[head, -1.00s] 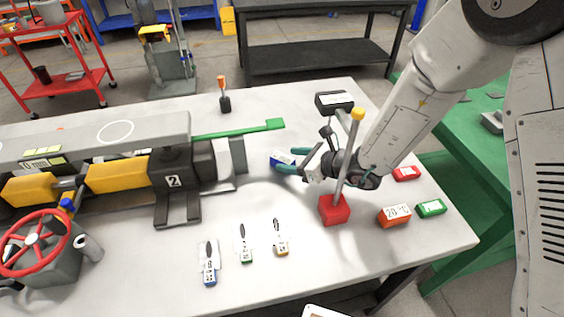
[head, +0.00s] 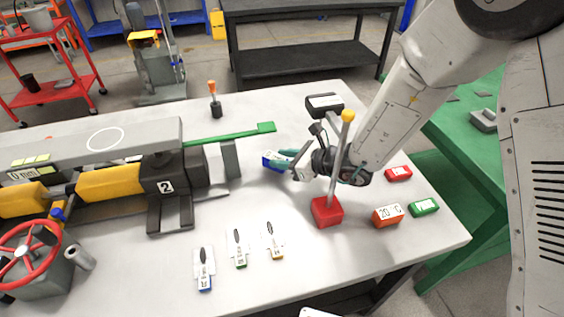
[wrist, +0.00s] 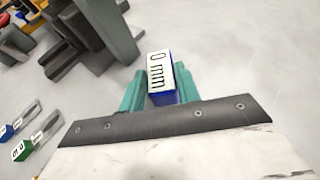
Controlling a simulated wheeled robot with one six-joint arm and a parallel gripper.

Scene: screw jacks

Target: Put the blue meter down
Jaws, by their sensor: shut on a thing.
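The blue meter (wrist: 162,75) has a white top label reading "0 mm". In the wrist view it sits between the two teal fingers of my gripper (wrist: 161,90), which are shut on it. In the head view the blue meter (head: 271,161) shows at the tips of my gripper (head: 283,158), low over the white table (head: 300,250), right of the jack's grey end plate. Part of the meter is hidden by the fingers. I cannot tell whether its underside touches the table.
A red block with a yellow-knobbed lever (head: 327,211) stands close in front of my wrist. Orange (head: 387,215), green (head: 424,207) and red (head: 398,173) meters lie right. The jack (head: 120,180) fills the left. Small tagged tools (head: 239,248) lie in front. Table around the meter is clear.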

